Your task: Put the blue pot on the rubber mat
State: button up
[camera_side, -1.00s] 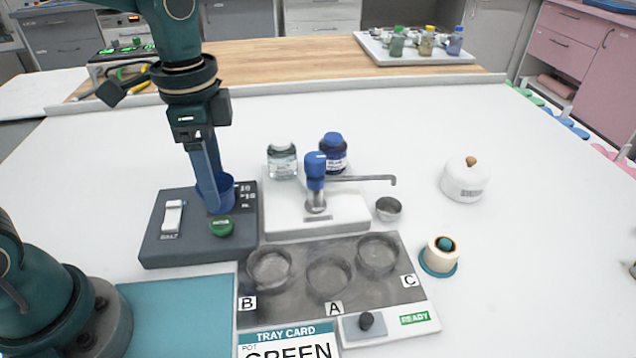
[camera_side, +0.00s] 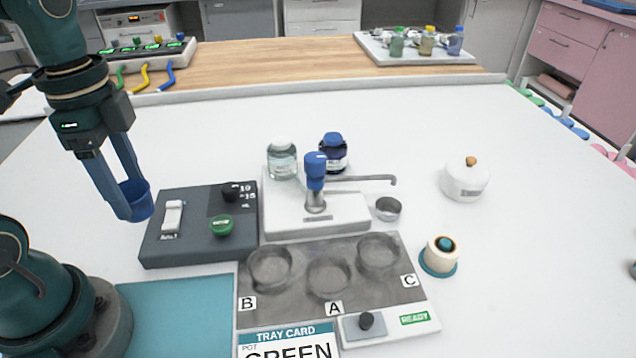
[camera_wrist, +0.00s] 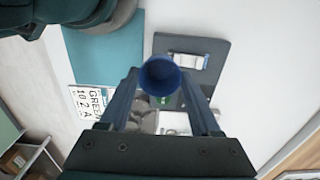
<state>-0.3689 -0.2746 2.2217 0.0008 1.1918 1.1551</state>
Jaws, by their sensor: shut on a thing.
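My gripper (camera_side: 134,198) is shut on the blue pot (camera_side: 138,200), which hangs upright between the fingers, left of the dark grey device. In the wrist view my gripper (camera_wrist: 160,88) has a finger on each side of the pot (camera_wrist: 160,74), whose round open top shows. A flat teal mat (camera_side: 180,312), which looks like the rubber mat, lies in front of the device beside my base. It is bare and also shows in the wrist view (camera_wrist: 105,50). The pot is behind the mat in the side view, apart from it.
The dark grey device (camera_side: 190,248) has a white switch and a green button. A tray (camera_side: 300,300) with wells A, B and C lies right of the mat, with a tray card (camera_side: 288,335) in front. A white stand (camera_side: 330,215) with a blue-topped tap is behind it.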

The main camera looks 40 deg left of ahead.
jog(key=d+f, duration=0.2)
jog(key=d, duration=0.1)
jog(key=d+f, duration=0.2)
jog(key=d, duration=0.2)
jog(key=d+f, duration=0.2)
jog(key=d, duration=0.2)
jog(key=shift+s+d+f, duration=0.1)
jog(key=shift+f, duration=2.25)
jog(key=o, duration=1.3)
jog(key=shift+f, duration=0.15)
notch_tip(320, 180, up, 12)
jog(key=a+n+t, duration=0.1)
jog(key=n+t, duration=0.1)
jog(key=n, duration=0.1)
jog(key=a+n+t, duration=0.1)
jog(key=a+n, duration=0.1)
jog(key=n, duration=0.1)
jog(key=a+r+n+t, duration=0.1)
jog(key=a+n+t, duration=0.1)
jog(key=n, duration=0.1)
jog(key=shift+w+a+t, duration=0.25)
jog(key=shift+w+t, duration=0.05)
